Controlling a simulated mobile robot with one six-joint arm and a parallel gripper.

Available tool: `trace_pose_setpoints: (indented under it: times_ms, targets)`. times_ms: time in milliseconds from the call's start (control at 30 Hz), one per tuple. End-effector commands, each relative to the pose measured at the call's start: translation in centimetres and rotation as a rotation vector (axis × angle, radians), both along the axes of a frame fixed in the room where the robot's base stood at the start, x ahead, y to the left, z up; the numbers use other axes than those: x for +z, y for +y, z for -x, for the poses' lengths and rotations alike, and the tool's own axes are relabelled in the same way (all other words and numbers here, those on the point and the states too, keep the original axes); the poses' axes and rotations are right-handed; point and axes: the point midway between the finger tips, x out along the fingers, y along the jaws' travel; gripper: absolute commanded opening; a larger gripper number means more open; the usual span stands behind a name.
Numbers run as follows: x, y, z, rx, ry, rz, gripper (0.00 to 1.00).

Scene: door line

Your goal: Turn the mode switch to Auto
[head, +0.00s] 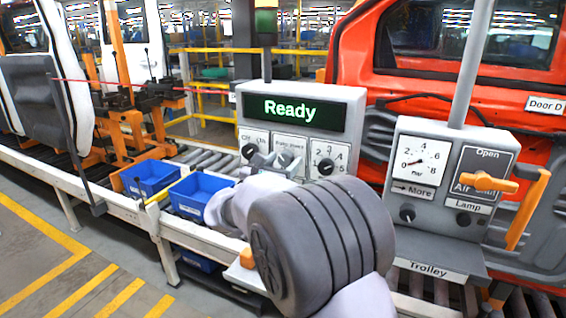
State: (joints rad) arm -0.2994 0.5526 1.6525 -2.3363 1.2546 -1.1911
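The grey control box (352,108) has a green screen (290,110) reading "Ready". Below it are three white plates. The left plate (246,136) carries small lettering, partly legible as "Off", with a dark knob (249,151). The middle plate (291,141) has small unreadable text. The right plate has numbers around a black knob (326,166). I cannot read "Auto" or tell which knob is the mode switch. My gripper (268,159) is right in front of the left and middle plates and hides their lower parts. Its finger gap and any contact with a knob are unclear.
A second box (437,150) at right has a gauge (415,163), an orange lever (483,181), a "Lamp" label and more knobs. Blue bins (197,192) stand on the conveyor at left. An orange car door (480,100) stands behind. My arm covers the lower middle.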

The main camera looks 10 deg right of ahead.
Motion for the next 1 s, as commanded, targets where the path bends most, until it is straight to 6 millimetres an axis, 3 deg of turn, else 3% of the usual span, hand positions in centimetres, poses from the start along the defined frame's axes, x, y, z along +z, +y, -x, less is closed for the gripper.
trace_pose_setpoints:
  times_ms: [233, 500, 700, 1000]
  targets:
    - [0.1, 1.3, 1.6, 0.003, 0.0, 0.0, 0.59]
    - [0.2, 6.5, 8.6, 0.006, 0.001, 0.001, 0.59]
    - [0.1, 9.3, 12.7, 0.004, 0.001, 0.001, 0.59]
    - [0.0, 10.2, 14.2, -0.001, 0.0, 0.0, 0.59]
